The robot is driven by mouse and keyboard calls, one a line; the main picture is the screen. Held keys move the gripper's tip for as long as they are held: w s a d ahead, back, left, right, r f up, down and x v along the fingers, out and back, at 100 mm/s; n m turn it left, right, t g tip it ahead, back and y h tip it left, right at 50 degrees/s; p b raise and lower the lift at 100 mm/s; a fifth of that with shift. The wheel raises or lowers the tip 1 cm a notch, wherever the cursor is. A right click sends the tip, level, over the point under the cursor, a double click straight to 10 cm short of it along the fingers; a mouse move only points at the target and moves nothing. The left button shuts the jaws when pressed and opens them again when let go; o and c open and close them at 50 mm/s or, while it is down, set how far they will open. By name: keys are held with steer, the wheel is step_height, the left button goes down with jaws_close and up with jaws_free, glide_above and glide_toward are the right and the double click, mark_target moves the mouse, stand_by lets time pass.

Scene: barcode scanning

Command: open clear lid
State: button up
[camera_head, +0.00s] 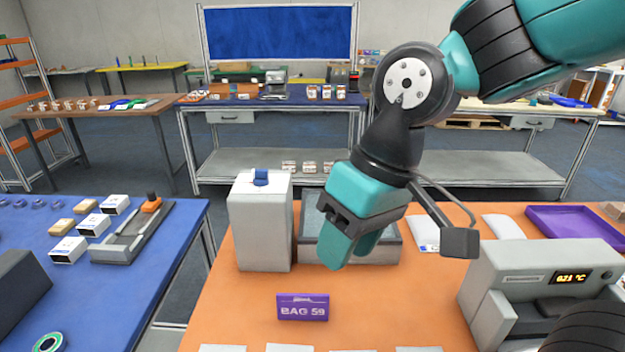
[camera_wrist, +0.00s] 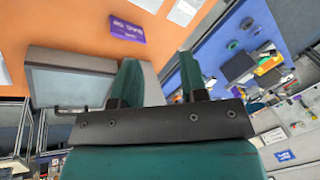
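A low grey box with a clear lid (camera_head: 310,222) sits on the orange table, partly hidden behind my gripper in the head view. In the wrist view the clear lid (camera_wrist: 65,86) is a pale pane in a grey frame; it looks flat and shut. A dark rod (camera_wrist: 68,110) shows at its lower edge there.
A tall grey block with a blue top piece (camera_head: 262,225) stands just left of the box. A purple "BAG 59" sign (camera_head: 302,307) is in front. A grey device with a display (camera_head: 540,280) stands at right, a purple tray (camera_head: 575,226) behind it.

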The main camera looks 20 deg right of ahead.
steer(key=w+d+r+m+t+h+p, duration=0.1)
steer(key=w+d+m, duration=0.1)
steer(key=w+m, duration=0.35)
steer(key=w+d+r+m+h, duration=0.1)
steer(key=w+d+r+m, duration=0.1)
steer(key=w, duration=0.6)
steer(key=w+d+f+m+h+p, duration=0.1)
steer(key=w+d+m, duration=0.75)
steer(key=w, duration=0.25)
steer(key=w+d+f+m+h+p, duration=0.1)
steer(key=w+d+m+h+p, duration=0.1)
steer(key=w+d+m, duration=0.7)
steer(key=shift+m+t, duration=0.3)
steer(key=shift+m, duration=0.5)
steer(key=p+x, duration=0.1)
steer(key=x, duration=0.5)
steer(key=w+a+p+x, duration=0.1)
steer(key=p+x, duration=0.1)
steer(key=x, duration=0.3)
steer(key=w+a+p+x, duration=0.1)
steer(key=p+x, duration=0.1)
steer(key=x, duration=0.4)
steer(key=shift+w+a+f, duration=0.2)
steer(key=shift+w+f, duration=0.1)
jaws_close()
